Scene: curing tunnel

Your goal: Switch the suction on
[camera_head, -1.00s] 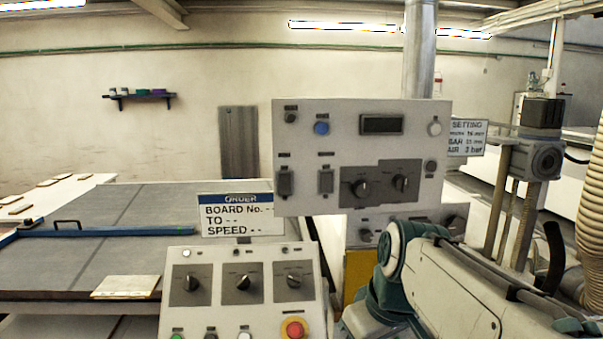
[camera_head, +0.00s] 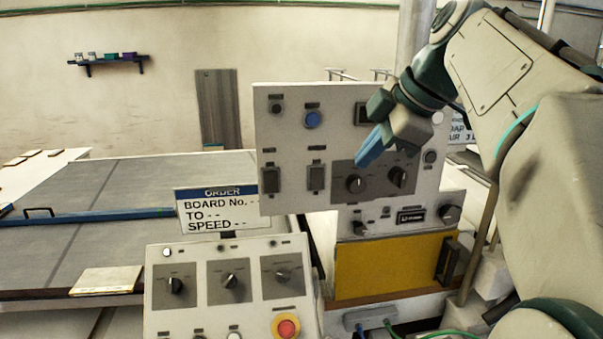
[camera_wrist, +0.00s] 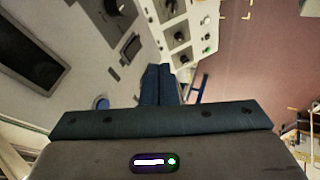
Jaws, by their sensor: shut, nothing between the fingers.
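The upper control panel (camera_head: 340,197) is a pale upright board. It carries a blue round button (camera_head: 312,119), two dark rocker switches, a left one (camera_head: 268,180) and a right one (camera_head: 316,178), and two black rotary knobs, a left one (camera_head: 355,184) and a right one (camera_head: 398,178). Labels are too small to read, so I cannot tell which control is the suction. My gripper (camera_head: 368,156), with blue fingers, is shut and empty in front of this panel, above the left knob, partly covering the dark display (camera_head: 362,113). In the wrist view the shut fingers (camera_wrist: 160,84) point past the blue button (camera_wrist: 101,103).
A lower sloping console (camera_head: 215,312) holds three knobs and a red stop button (camera_head: 286,327). An order sign (camera_head: 218,208) stands behind it. A yellow panel (camera_head: 385,266) lies below right. The grey table (camera_head: 90,215) spreads left.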

